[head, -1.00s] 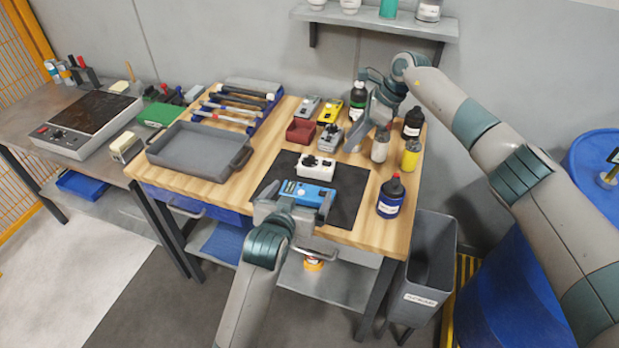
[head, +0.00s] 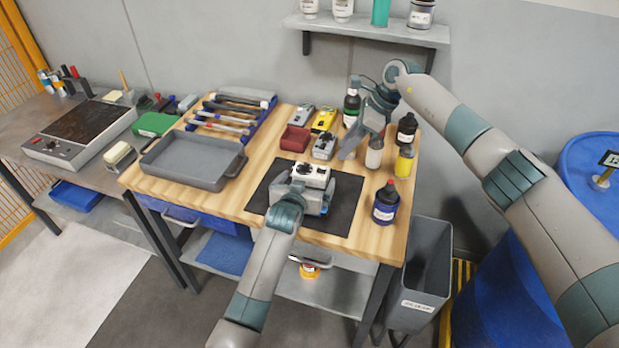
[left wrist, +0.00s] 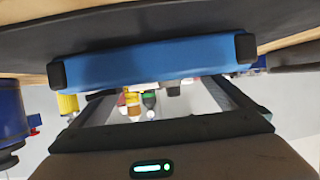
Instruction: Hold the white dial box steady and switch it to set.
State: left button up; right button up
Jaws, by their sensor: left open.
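The white dial box (head: 311,174), with dark knobs on top, stands on the black mat (head: 345,205) at the front of the wooden bench. My left gripper (head: 301,193) is open just in front of it and hides its near side. I cannot tell whether they touch. The white box's dial setting is too small to read. My right gripper (head: 358,140) hangs near the bottles at the back right; its jaws are unclear.
A grey tray (head: 190,163) lies left of the mat. A dark red bin (head: 295,138), a yellow device (head: 324,119) and a grey device (head: 324,146) stand behind. A blue bottle (head: 386,203) is right of the mat, with several other bottles behind it.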

pick_arm(q)
jog(key=shift+x, duration=1.4)
jog(key=c, duration=1.4)
pick_arm(e)
grip_shut()
jog(key=w+a+n+t+h, duration=0.1)
jog(key=a+n+t+h, duration=0.2)
jog(key=n, duration=1.9)
jog(key=a+h, duration=0.1)
jog(key=a, duration=0.3)
jog(key=shift+a+r+n, duration=0.2)
jog(key=shift+a+n, duration=0.05)
jog(key=shift+n, duration=0.05)
